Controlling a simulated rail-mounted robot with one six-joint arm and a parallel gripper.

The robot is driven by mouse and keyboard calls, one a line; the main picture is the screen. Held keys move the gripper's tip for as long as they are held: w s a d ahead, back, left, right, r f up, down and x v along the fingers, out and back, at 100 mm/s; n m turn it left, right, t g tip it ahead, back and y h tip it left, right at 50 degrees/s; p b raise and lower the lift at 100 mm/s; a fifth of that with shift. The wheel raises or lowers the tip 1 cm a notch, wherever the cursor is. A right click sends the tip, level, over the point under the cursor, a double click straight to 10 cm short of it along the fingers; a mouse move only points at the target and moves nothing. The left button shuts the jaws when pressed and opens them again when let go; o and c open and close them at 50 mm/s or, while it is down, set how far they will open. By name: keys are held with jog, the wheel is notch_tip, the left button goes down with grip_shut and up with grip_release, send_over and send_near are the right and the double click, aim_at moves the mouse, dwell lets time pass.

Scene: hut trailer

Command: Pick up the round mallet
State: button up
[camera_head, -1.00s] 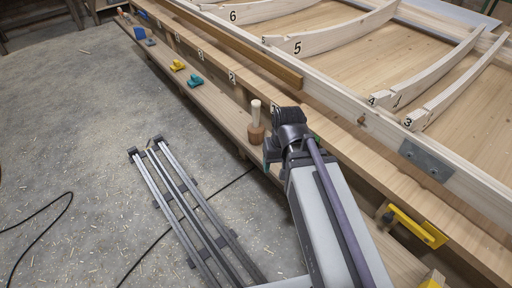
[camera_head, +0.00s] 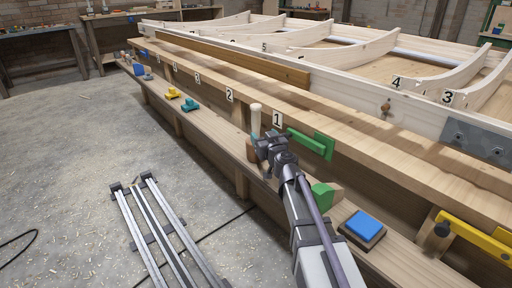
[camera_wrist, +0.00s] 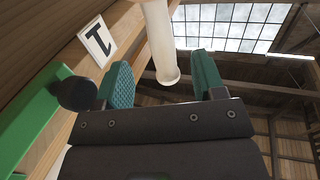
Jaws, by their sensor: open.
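The round mallet stands upright on the lower ledge in the head view, with its pale handle (camera_head: 255,121) up and its brown head (camera_head: 251,150) down, partly hidden by my gripper. My gripper (camera_head: 260,143) is in front of it, beside the head and lower handle. In the wrist view, my gripper (camera_wrist: 162,62) is open, its two teal-padded fingers spread apart. The pale handle (camera_wrist: 158,35) shows between and beyond the fingers, with a visible gap to each. I cannot tell how deep it lies between them. The head is not seen in the wrist view.
A green clamp (camera_head: 312,143) is fixed on the bench beside the number 1 sign (camera_head: 277,119), close to my gripper. A blue button box (camera_head: 362,227) and a yellow clamp (camera_head: 475,238) are at right. Yellow (camera_head: 172,93) and teal (camera_head: 190,104) items lie further left along the ledge.

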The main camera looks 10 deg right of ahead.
aim_at(254, 125)
jog(key=w, duration=0.3)
jog(key=w+a, duration=0.1)
jog(key=w, duration=0.5)
jog(key=shift+w+a+f, duration=0.1)
jog(key=shift+w+a, duration=0.1)
jog(key=shift+w, duration=0.15)
jog(key=shift+c, duration=0.3)
grip_shut()
